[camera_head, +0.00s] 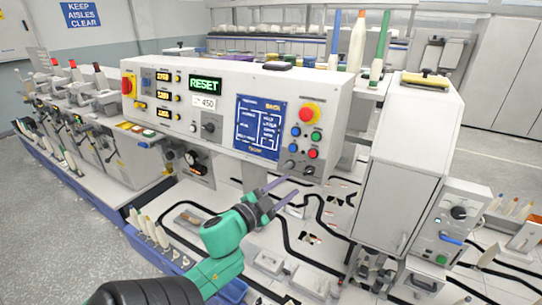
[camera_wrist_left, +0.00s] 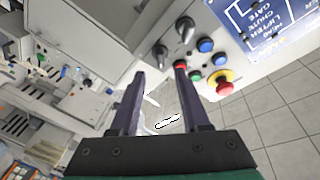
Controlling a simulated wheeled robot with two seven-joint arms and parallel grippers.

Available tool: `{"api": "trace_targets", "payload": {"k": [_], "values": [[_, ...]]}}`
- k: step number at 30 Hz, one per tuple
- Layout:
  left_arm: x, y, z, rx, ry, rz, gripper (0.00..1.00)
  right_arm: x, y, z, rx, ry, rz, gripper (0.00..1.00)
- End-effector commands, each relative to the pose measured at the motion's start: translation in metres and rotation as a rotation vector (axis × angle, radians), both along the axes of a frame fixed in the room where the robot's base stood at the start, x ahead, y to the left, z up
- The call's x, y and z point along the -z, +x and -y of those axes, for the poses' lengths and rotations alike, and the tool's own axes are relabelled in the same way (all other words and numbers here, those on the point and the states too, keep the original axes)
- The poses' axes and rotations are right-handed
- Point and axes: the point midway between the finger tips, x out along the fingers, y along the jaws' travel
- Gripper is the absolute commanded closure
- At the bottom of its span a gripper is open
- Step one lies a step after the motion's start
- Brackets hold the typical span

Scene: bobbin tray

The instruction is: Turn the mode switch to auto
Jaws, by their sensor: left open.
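The grey control panel (camera_head: 228,123) carries two black rotary knobs near its lower right corner, a left one (camera_head: 291,165) and a right one (camera_head: 309,170). In the left wrist view these knobs (camera_wrist_left: 185,30) and (camera_wrist_left: 160,55) stand out beyond the fingertips. Another black knob (camera_head: 208,127) sits under the "450" label. No readable label shows which knob is the mode switch, and their settings are too small to read. My left gripper (camera_head: 291,186) is open and empty, just below the two lower-right knobs and apart from them; its fingers (camera_wrist_left: 159,70) point toward the panel. My right gripper is out of view.
Red, green and blue buttons and a red mushroom button on yellow (camera_head: 309,113) sit close above the knobs. A green display (camera_head: 205,84) reads RESET. A white cabinet (camera_head: 401,185) stands right of the panel. Black tracks (camera_head: 287,232) cross the deck below.

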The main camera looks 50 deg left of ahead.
Motion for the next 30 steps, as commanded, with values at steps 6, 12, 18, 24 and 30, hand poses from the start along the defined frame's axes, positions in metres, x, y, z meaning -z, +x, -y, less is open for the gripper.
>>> {"api": "trace_targets", "payload": {"k": [6, 12, 18, 24, 30], "values": [[0.003, -0.052, 0.004, -0.003, 0.000, -0.003, 0.54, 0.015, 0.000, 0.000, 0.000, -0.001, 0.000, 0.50], [-0.001, -0.066, 0.006, 0.001, 0.003, 0.000, 0.54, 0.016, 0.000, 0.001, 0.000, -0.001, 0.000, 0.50], [-0.001, -0.065, 0.006, 0.000, 0.003, 0.001, 0.54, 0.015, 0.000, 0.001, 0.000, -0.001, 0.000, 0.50], [-0.001, -0.065, 0.006, 0.000, 0.002, 0.001, 0.54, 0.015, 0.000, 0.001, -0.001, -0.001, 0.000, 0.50], [0.021, -0.065, -0.005, -0.029, -0.028, -0.030, 0.54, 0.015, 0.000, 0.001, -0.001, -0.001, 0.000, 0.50]]}}
